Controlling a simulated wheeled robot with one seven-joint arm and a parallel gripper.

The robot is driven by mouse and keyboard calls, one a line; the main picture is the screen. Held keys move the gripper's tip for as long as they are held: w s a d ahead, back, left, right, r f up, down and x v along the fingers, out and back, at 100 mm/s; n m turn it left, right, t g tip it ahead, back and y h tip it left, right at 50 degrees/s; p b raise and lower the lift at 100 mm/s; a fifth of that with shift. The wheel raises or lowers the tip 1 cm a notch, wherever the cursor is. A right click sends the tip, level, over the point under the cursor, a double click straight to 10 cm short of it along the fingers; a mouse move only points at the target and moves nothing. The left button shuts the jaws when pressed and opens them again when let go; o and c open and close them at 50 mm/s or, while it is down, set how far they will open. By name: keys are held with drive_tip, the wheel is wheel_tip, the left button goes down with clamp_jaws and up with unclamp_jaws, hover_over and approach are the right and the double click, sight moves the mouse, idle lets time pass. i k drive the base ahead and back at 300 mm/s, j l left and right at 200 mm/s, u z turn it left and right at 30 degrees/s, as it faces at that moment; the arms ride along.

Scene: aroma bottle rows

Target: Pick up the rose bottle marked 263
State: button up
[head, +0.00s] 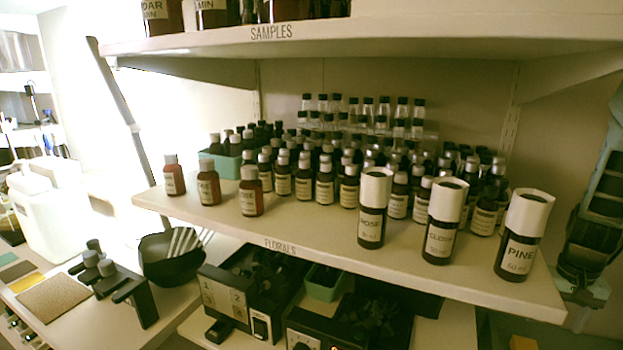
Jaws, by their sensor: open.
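A large dark bottle with a tall white cap, its label reading ROSE (371,226), stands upright at the front of the middle shelf. The smaller line on its label is too small to read. A small red-brown bottle with a grey cap (250,200) stands at the front left of the shelf; its label seems to end in SE, but I cannot read it fully. I cannot make out the number 263 on any bottle. My gripper does not show clearly in this view.
Large bottles marked CLOVE (440,240) and PINE (517,254) stand right of the ROSE bottle. Packed rows of small bottles (325,185) stand behind. The SAMPLES shelf (350,38) overhangs above. The shelf edge marked FLORALS (330,256) is bare near the front.

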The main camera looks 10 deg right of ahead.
sight(173, 173)
drive_tip(key=k, duration=0.9)
